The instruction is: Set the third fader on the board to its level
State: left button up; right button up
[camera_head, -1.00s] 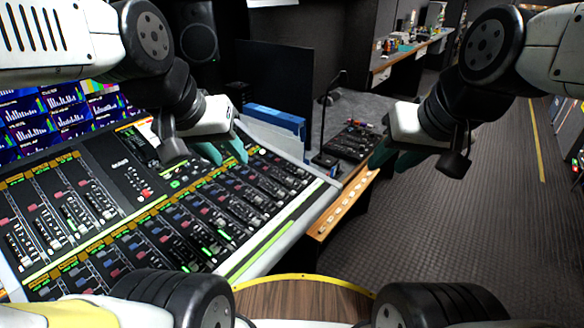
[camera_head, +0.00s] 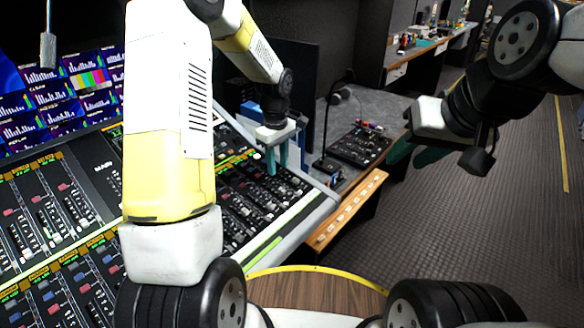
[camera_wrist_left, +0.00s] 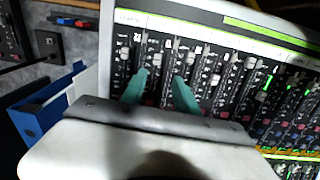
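The board (camera_head: 104,182) is a black mixing console with rows of faders, lit by green and yellow strips. My left gripper (camera_head: 286,162) is over its far right end, teal fingers pointing down. In the left wrist view, the two teal fingers of my left gripper (camera_wrist_left: 160,78) are apart, with nothing seen between them but strips of the board (camera_wrist_left: 230,72). White and dark fader caps show around the fingers; whether the tips touch any is unclear. I cannot tell which cap is the third fader. My right gripper (camera_head: 413,158) hangs empty over the aisle, fingers apart.
A blue folder (camera_wrist_left: 45,112) stands beside the board's end. A small black panel (camera_head: 358,146) and a thin microphone stand (camera_head: 326,165) are on the grey desk to the right. Monitors (camera_head: 40,105) rise behind the board. The carpeted aisle at right is clear.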

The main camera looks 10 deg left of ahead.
aim_at(281, 188)
pick_arm(q)
jog(key=shift+w+d+f+n, duration=0.1)
jog(key=shift+w+f+n, duration=0.1)
jog(key=shift+f, duration=0.3)
jog(key=shift+w+d+f+n, duration=0.1)
jog(key=shift+w+f, duration=0.1)
jog(key=shift+f, duration=0.3)
notch_tip(281, 188, down, 7)
jog(key=shift+f, duration=0.15)
grip_shut()
dwell(0.8)
